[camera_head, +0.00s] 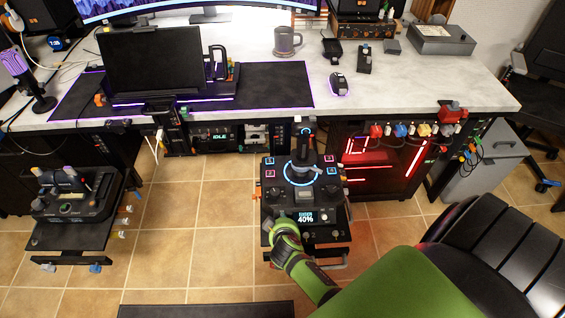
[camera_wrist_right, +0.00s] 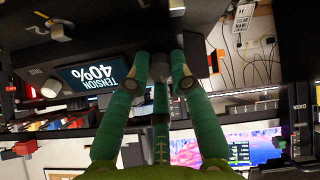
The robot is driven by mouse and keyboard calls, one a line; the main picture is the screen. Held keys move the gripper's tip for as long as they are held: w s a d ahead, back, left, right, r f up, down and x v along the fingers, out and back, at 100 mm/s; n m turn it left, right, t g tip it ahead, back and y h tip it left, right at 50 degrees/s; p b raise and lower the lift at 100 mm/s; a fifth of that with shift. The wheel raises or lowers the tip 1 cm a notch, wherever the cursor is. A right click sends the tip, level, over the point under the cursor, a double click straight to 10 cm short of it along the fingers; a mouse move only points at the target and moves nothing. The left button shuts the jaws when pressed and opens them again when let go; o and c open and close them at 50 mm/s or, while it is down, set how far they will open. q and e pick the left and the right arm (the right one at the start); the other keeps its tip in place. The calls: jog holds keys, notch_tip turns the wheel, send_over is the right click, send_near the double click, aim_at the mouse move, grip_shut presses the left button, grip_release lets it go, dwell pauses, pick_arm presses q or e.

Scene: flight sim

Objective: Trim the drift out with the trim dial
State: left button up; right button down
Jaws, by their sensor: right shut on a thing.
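The flight stick console (camera_head: 329,232) stands on the floor in front of the desk, with a joystick (camera_head: 304,158) on top. Its small screen (camera_head: 304,217) reads 40%; in the right wrist view the screen (camera_wrist_right: 98,73) appears upside down and reads "TENSION 40%". My right gripper (camera_head: 284,226) is at the console's front left, beside the screen. In the wrist view its green fingers (camera_wrist_right: 165,75) are closed around a grey dial (camera_wrist_right: 180,68), partly hidden by them. Its label is not readable. A white knob (camera_wrist_right: 50,88) is on the screen's other side.
The desk (camera_head: 400,85) holds a laptop-like screen (camera_head: 152,60), a mug (camera_head: 287,42) and a mouse (camera_head: 338,84). A dark stand with a throttle-like unit (camera_head: 75,200) is at left. A black chair (camera_head: 500,250) is at right. Tiled floor is open left of the console.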

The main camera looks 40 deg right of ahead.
jog(key=n, duration=0.1)
jog(key=n+p, duration=0.1)
jog(key=n, duration=0.1)
jog(key=n+p, duration=0.1)
jog(key=n, duration=0.1)
jog(key=shift+w+r, duration=0.2)
jog(key=shift+r, duration=0.05)
jog(key=n+p, duration=0.2)
jog(key=n, duration=0.3)
jog(key=shift+f, duration=0.1)
jog(key=shift+a+n, duration=0.1)
jog(key=shift+n, duration=0.3)
jog(key=c, duration=1.1)
grip_release()
jog(key=shift+f, duration=0.1)
